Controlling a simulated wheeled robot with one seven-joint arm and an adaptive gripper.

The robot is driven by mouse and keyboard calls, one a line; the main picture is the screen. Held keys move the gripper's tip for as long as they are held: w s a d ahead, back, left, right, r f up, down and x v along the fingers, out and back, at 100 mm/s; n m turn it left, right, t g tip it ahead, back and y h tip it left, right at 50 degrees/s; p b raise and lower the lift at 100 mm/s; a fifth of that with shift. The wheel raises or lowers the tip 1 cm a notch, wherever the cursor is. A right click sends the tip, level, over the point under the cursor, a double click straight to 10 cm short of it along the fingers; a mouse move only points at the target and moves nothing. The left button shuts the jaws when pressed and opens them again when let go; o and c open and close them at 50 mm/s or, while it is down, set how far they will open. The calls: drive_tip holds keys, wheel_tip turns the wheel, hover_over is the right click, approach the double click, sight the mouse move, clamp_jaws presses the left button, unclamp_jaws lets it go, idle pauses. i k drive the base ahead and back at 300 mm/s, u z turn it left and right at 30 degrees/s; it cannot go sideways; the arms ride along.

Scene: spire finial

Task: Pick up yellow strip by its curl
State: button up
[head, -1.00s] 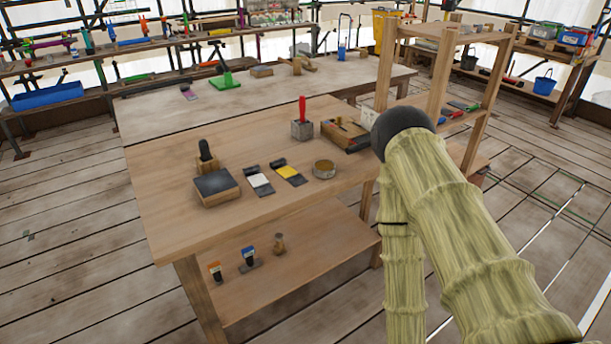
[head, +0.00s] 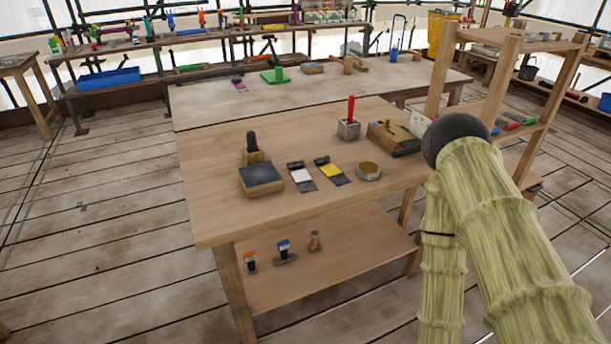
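A yellow strip (head: 331,171) lies on a dark backing on the near wooden table (head: 225,207), in the middle of the head view. A white strip (head: 303,178) on a similar dark backing lies just left of it. Any curl on the yellow strip is too small to make out. My arm, with bamboo-like covering and a dark round joint, rises at the right of the view, right of the strips. My gripper is not in the picture.
A dark-topped block (head: 261,179) stands left of the strips, and a round tin (head: 368,171) right of them. Behind are a grey cube with a red handle (head: 350,113) and a wooden toolbox (head: 393,141). A wooden shelf rack (head: 497,85) stands at right. The table's front left is clear.

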sight(323, 163)
drive_tip(key=k, duration=0.45)
drive_tip(key=u, duration=0.4)
drive_tip(key=i, duration=1.3)
drive_tip(key=z, duration=0.2)
